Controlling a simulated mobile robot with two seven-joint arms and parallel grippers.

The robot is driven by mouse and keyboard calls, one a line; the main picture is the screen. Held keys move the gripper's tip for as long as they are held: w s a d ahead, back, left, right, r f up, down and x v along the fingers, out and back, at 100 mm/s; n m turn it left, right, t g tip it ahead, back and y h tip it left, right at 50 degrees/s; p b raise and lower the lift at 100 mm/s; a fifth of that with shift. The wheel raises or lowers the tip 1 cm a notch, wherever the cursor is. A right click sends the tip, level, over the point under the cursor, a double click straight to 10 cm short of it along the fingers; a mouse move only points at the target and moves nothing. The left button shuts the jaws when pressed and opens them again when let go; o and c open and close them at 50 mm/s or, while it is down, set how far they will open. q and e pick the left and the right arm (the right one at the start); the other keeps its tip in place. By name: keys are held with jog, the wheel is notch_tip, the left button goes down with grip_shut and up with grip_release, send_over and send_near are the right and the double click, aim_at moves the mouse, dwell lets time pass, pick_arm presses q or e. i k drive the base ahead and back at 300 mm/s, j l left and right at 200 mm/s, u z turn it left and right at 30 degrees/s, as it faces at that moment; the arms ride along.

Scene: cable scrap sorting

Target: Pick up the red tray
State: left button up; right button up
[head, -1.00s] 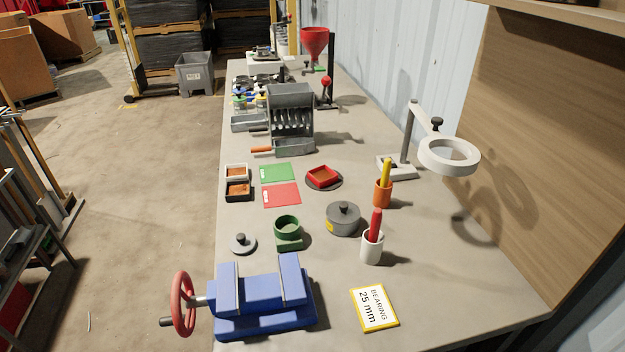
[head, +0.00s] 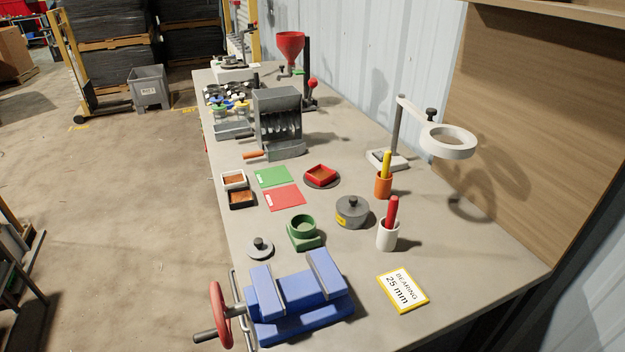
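Neither of my grippers shows in the head view.
The workbench (head: 240,222) holds a blue vise (head: 297,300) at the near end. A grey lidded pot (head: 352,212), an orange cup (head: 384,186) and a white cup (head: 388,236) stand near the tray. A grey slotted machine (head: 278,120) and a magnifier stand (head: 448,142) rise beyond.

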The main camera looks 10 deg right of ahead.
aim_at(320, 174)
jog(key=k+j+z, duration=0.15)
jog(key=j, duration=0.7)
jog(key=i+j+z, duration=0.1)
jog(key=j, duration=0.2)
jog(key=i+j+z, duration=0.1)
jog(key=j, duration=0.2)
jog(key=i+j, duration=0.1)
jog(key=j, duration=0.2)
jog(key=i+j+z, duration=0.35)
jog(key=j, duration=0.25)
jog(key=i+j+z, duration=0.3)
jog(key=j, duration=0.4)
jog(key=i+j+z, duration=0.2)
jog(key=j, duration=0.2)
jog(key=i+j+z, duration=0.15)
jog(key=j, duration=0.25)
jog(key=i+j+z, duration=0.2)
jog(key=j, duration=0.2)
jog(key=k, duration=0.1)
